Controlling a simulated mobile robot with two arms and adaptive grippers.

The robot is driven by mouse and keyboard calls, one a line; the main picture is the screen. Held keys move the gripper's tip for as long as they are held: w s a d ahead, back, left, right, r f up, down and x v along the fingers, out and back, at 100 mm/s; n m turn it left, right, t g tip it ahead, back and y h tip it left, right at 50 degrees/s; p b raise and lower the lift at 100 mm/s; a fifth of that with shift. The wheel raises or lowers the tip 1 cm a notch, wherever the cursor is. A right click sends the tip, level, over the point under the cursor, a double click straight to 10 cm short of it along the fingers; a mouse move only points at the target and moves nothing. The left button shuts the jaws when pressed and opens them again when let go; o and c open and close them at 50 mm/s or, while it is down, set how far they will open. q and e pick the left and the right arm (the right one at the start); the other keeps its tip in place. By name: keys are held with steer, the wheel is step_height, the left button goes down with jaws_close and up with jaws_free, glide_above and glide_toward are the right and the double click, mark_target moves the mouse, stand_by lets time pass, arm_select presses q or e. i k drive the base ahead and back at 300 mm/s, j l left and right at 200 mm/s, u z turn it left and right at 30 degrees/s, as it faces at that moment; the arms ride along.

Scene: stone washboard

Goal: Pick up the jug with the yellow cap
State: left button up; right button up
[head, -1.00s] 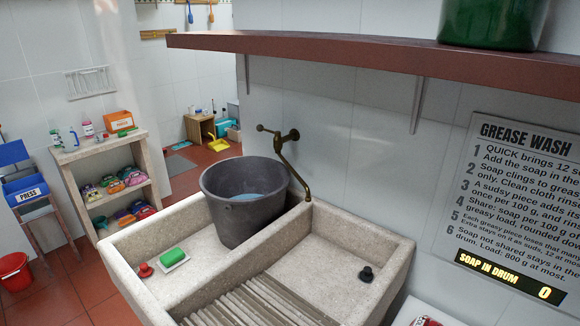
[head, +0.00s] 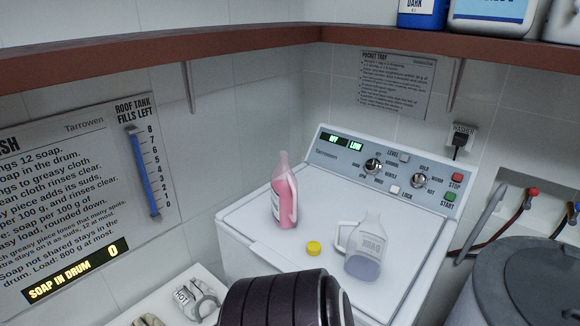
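A translucent jug (head: 366,244) with a handle on its left and printed lettering stands on the white washing machine's lid. Some bluish-grey liquid shows at its bottom, and no cap is seen on its top. A small yellow cap (head: 314,248) lies apart on the lid, left of the jug. A pink bottle (head: 284,203) with a pale top stands further left on the same lid. Neither of my grippers can be made out. A dark ribbed rounded part, which looks like my own arm, fills the bottom middle and hides the front of the lid.
The washing machine (head: 250,244) has a back panel with knobs and buttons. A red-brown shelf (head: 247,43) with large containers runs above. A grey drum (head: 525,275) stands at the right. A white surface (head: 150,305) with small items lies at the lower left.

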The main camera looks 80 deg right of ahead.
mark_target(365, 250)
steer(key=l+z, duration=0.1)
steer(key=z, duration=3.1)
steer(key=l+u, duration=0.1)
steer(key=u, duration=3.45)
steer(key=z, duration=3.55)
